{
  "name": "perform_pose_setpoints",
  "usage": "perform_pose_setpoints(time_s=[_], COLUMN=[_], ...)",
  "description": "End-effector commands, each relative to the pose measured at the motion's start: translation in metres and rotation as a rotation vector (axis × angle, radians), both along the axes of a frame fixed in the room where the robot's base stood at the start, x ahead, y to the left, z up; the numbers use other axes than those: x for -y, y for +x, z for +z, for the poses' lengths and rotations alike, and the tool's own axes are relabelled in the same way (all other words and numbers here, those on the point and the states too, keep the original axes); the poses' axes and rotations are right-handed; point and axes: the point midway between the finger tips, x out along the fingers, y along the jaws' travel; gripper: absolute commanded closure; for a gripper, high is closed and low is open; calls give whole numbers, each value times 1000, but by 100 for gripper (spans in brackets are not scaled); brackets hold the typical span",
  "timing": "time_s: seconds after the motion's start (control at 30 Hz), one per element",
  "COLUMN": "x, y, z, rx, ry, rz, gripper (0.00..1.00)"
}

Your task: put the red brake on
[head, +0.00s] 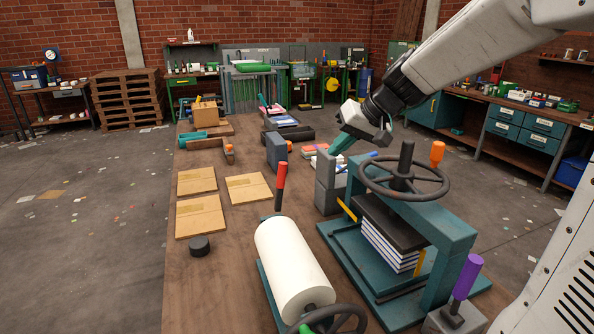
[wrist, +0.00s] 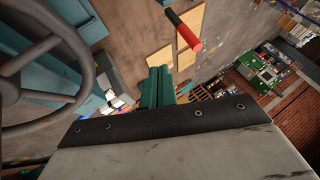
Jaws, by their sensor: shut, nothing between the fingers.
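The brake lever has a red grip (head: 281,175) on a dark stem and stands nearly upright behind the white roll (head: 292,258). Its grip also shows in the wrist view (wrist: 190,39), near the top, above and to the right of my fingertips. My gripper (head: 338,152) has its teal fingers closed together and empty, pointing down. It is in the air to the right of the red grip and apart from it, behind the press. The closed fingers (wrist: 158,72) also show in the wrist view. The lever's foot is partly hidden by the roll.
A teal press (head: 460,243) with a dark handwheel (head: 361,181) stands on the right of the bench, with paper stacked in it. An orange knob (head: 437,152) and a purple-gripped lever (head: 466,277) are nearby. Cardboard sheets (head: 199,217) and a black puck (head: 199,246) lie left.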

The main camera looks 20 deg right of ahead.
Motion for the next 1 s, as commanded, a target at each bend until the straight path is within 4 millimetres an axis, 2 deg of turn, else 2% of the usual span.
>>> perform_pose_setpoints(time_s=[0.17, 0.27, 0.67, 0.8, 1.0], x=[-3, -8, -42, -63, -78], y=[2, 8, 47, 52, 55], z=[-5, -15, -79, -75, -73], rx=[-3, -5, -6, 0, -1], ry=[1, 2, 2, 0, -1], rz=[2, 2, 2, 4, 2], gripper=[100, 100, 100, 100, 100])
